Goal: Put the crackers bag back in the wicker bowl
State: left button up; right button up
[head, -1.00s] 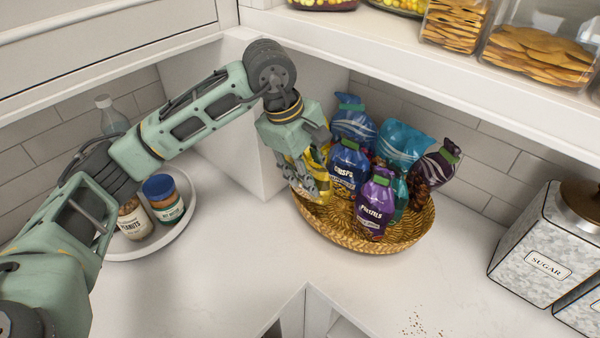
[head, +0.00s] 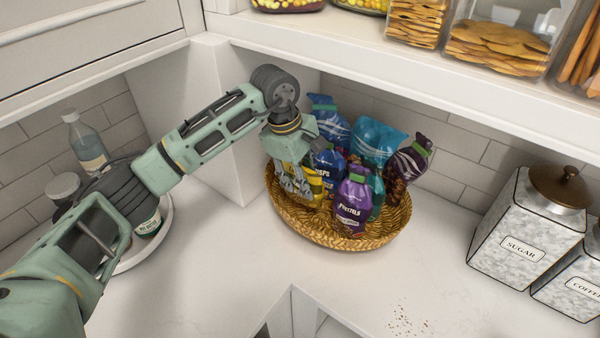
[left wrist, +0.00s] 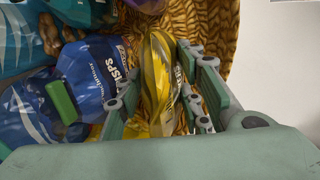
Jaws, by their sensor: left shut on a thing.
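The wicker bowl (head: 330,238) stands on the counter in the corner and holds several snack bags. My left gripper (head: 296,190) is over the bowl's left side, pointing down, shut on a yellow bag (head: 317,186). The yellow bag, which I take to be the crackers bag, is inside the rim, partly hidden by the fingers. In the left wrist view the yellow bag (left wrist: 160,75) is between the fingers, with wicker around it and the blue crisps bag (left wrist: 95,75) beside it. Whether its bottom touches the bowl is hidden. My right gripper is not in view.
A purple pretzels bag (head: 352,203) and other bags crowd the bowl's middle and right. A shelf edge (head: 400,78) runs above and behind. A round white tray (head: 140,257) with jars is at left; a sugar canister (head: 525,235) is at right. The front counter is mostly clear, with crumbs (head: 402,322).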

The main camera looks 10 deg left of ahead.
pick_arm(q)
jog(key=shift+a+b+x, duration=0.15)
jog(key=shift+b+x, duration=0.75)
jog(key=shift+x, duration=0.2)
jog(key=shift+a+b+x, duration=0.2)
jog(key=shift+b+x, duration=0.7)
jog(key=shift+x, duration=0.25)
jog(key=o, duration=1.3)
jog(key=shift+r, duration=0.1)
jog(key=v, duration=0.7)
jog(key=shift+r, duration=0.15)
